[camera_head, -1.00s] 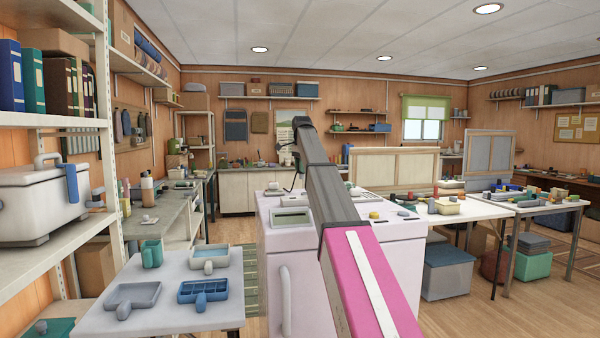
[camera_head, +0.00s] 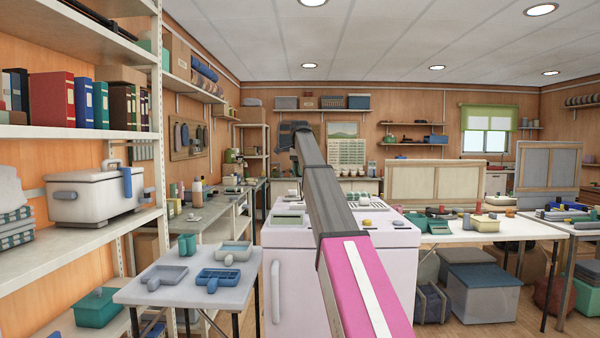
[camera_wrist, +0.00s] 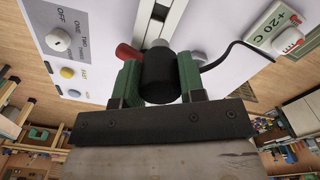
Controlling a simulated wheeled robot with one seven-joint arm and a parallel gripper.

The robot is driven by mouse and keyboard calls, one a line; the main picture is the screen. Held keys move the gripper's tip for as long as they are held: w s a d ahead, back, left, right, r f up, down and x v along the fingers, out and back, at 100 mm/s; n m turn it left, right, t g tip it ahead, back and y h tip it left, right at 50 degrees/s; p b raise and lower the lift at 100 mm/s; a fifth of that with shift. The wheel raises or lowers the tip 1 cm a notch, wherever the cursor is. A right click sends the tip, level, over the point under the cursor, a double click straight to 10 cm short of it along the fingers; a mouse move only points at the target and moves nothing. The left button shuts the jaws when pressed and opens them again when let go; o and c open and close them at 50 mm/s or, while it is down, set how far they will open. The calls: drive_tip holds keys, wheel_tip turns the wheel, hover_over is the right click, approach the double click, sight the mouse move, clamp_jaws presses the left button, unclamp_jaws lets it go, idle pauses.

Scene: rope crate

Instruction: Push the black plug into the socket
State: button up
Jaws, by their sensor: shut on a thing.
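My gripper (camera_wrist: 159,84) shows in the wrist view with its two green fingers closed on the sides of the black plug (camera_wrist: 159,76). The plug is a short dark cylinder, and a black cord (camera_wrist: 236,46) runs off to its right. A grey rounded piece (camera_wrist: 157,44) shows just beyond the plug. I cannot tell whether it belongs to the plug or to the socket. No socket opening is clearly visible. A red part (camera_wrist: 128,52) sits beside the left finger. In the head view my arm hides the plug.
A pale appliance (camera_head: 300,245) stands before me. Its panel has a white dial (camera_wrist: 58,39), a yellow button (camera_wrist: 67,72) and a +20 C display (camera_wrist: 278,28). A small table (camera_head: 140,295) with trays stands left, a white table (camera_head: 510,226) right.

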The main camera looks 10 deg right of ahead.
sight(300, 181)
drive_tip(key=shift+f, duration=0.15)
drive_tip(key=shift+d+f, duration=0.1)
drive_tip(key=shift+f, duration=2.3)
drive_tip(key=shift+f, duration=0.2)
drive_tip(key=shift+f, duration=1.5)
drive_tip(key=shift+f, duration=1.5)
idle(0.5)
drive_tip(key=o, duration=1.1)
drive_tip(key=shift+r, duration=0.1)
